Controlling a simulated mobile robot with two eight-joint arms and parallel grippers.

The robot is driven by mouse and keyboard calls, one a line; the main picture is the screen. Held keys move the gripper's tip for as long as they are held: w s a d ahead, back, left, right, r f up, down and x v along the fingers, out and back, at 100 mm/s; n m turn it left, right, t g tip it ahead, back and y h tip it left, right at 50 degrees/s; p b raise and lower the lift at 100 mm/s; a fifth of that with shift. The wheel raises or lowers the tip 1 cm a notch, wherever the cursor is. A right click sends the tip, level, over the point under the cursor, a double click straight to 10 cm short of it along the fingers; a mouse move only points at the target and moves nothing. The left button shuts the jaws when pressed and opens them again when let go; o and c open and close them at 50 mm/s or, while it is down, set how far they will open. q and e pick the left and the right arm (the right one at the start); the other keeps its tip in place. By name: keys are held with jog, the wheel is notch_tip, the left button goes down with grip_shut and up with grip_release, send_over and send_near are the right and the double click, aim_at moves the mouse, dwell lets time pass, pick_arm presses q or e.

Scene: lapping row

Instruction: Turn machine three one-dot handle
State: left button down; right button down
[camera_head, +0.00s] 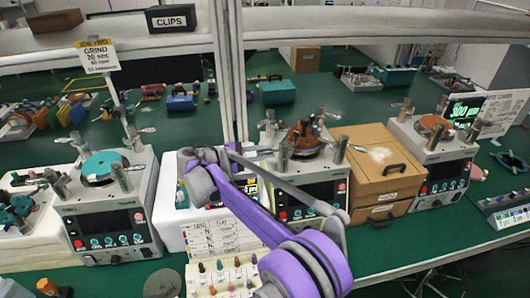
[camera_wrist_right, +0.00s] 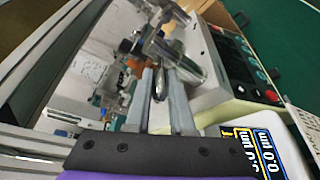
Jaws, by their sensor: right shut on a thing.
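The lapping machine with the brown disc (camera_head: 303,141) stands right of centre in the head view. Its front panel and metal posts partly show behind my purple right arm. My right gripper (camera_head: 243,150) reaches in from the machine's left side. In the right wrist view, the grey fingers (camera_wrist_right: 160,98) are shut on a small shiny metal handle (camera_wrist_right: 158,82), with the machine's panel (camera_wrist_right: 230,60) up and to the right. Dot marks on the handle are too small to make out. My left gripper is not in view.
A machine with a teal disc (camera_head: 101,164) stands left, one with an orange disc (camera_head: 435,124) right. Brown drawer boxes (camera_head: 370,165) sit close beside the held machine. A card with coloured pegs (camera_head: 215,245) stands in front. A yellow-edged display (camera_wrist_right: 250,145) is near the wrist.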

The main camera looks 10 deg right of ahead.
jog(key=c, duration=0.8)
grip_release()
jog(key=v, duration=1.1)
jog(key=shift+d+b, duration=0.1)
jog(key=shift+b, duration=0.25)
